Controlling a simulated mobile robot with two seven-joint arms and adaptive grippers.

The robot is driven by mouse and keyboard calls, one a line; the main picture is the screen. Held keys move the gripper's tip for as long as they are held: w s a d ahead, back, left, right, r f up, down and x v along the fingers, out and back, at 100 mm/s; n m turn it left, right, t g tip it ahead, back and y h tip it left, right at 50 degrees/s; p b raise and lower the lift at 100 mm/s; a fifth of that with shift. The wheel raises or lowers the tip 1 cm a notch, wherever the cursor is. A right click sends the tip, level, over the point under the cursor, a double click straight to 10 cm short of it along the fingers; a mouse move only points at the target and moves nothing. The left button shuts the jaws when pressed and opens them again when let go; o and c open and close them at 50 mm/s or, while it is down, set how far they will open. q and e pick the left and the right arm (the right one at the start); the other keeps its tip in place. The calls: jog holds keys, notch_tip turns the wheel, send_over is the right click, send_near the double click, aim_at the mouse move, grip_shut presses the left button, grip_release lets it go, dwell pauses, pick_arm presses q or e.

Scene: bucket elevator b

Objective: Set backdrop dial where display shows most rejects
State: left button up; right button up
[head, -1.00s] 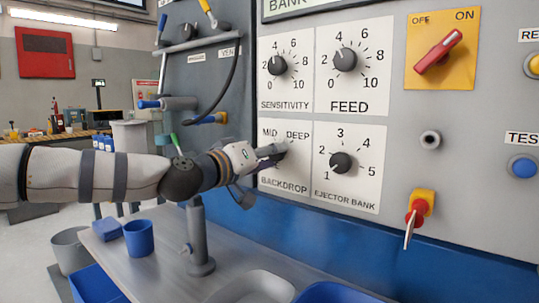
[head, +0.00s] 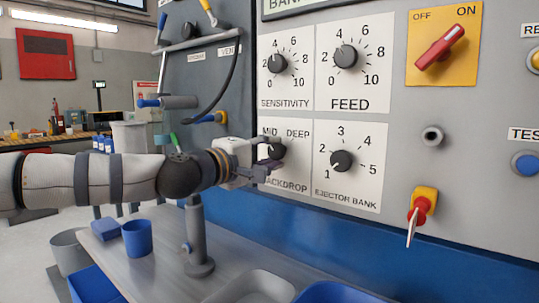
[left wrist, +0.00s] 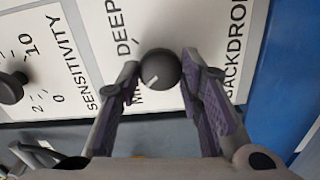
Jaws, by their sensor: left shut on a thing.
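The backdrop dial (head: 277,151) is a dark round knob on a white plate marked MID, DEEP and BACKDROP. It also shows in the left wrist view (left wrist: 160,68), with a white pointer line slanting to the lower left, toward the MID label that a finger partly hides. My left gripper (head: 270,155) has one finger above and one below the dial and is shut on it. In the left wrist view its fingers (left wrist: 160,80) lie on both sides of the knob. The display (head: 292,4) is cut off at the top edge; no reading shows. My right gripper is out of view.
The sensitivity dial (head: 277,63), feed dial (head: 346,56) and ejector bank dial (head: 341,160) sit close around. A grey post (head: 197,235) stands below my left arm.

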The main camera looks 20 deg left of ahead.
pick_arm(q)
jog(key=shift+n, duration=0.6)
jog(key=o, duration=1.2)
jog(key=v, duration=1.2)
